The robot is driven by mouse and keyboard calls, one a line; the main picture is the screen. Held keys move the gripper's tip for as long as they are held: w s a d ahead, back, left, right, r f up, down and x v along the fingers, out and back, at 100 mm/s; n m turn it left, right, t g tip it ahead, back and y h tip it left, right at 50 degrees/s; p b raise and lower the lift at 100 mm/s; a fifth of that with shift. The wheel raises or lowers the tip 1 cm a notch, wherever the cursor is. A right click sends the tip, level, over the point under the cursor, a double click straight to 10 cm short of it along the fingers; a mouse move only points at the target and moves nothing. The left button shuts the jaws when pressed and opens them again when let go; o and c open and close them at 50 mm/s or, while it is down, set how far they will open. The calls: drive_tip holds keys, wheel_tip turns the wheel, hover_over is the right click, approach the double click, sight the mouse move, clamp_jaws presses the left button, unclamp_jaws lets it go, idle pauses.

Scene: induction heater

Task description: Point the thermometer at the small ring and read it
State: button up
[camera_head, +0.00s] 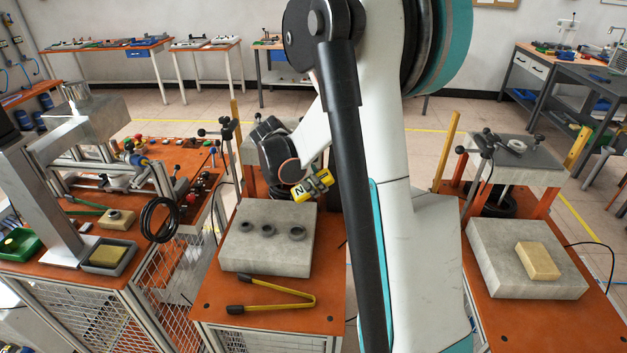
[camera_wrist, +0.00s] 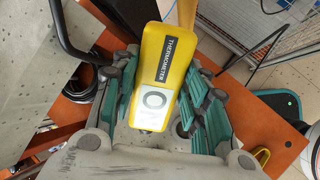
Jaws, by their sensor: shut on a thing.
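My gripper (camera_head: 292,170) is shut on the yellow thermometer (camera_head: 319,183), above the back right of a grey block (camera_head: 240,258). Three dark rings stand in a row on the block: a left ring (camera_head: 246,226), a middle ring (camera_head: 267,229) and a right ring (camera_head: 298,233). The right one looks largest; which of the other two is smaller is hard to tell. No reading is legible.
Yellow tongs (camera_head: 275,282) with black tips lie in front of the block on the orange table (camera_head: 255,317). A press stand (camera_head: 50,190) is on the left. Another grey block (camera_head: 485,250) with a tan brick (camera_head: 538,260) is on the right.

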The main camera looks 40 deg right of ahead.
sight(297, 192)
drive_tip(key=shift+w+a+f+b, duration=0.3)
drive_tip(key=shift+w+a+f, duration=0.15)
drive_tip(key=shift+a, duration=0.3)
drive_tip(key=shift+w+a+f+b, duration=0.3)
drive_tip(key=shift+a+f, duration=0.2)
drive_tip(key=shift+a, duration=0.3)
drive_tip(key=shift+w+a+f+b, duration=0.25)
drive_tip(key=shift+w+a+f, duration=0.2)
drive_tip(key=shift+a, duration=0.3)
wheel_tip(297, 192, up, 9)
drive_tip(key=p, duration=0.6)
drive_tip(key=shift+r, duration=0.1)
idle(0.5)
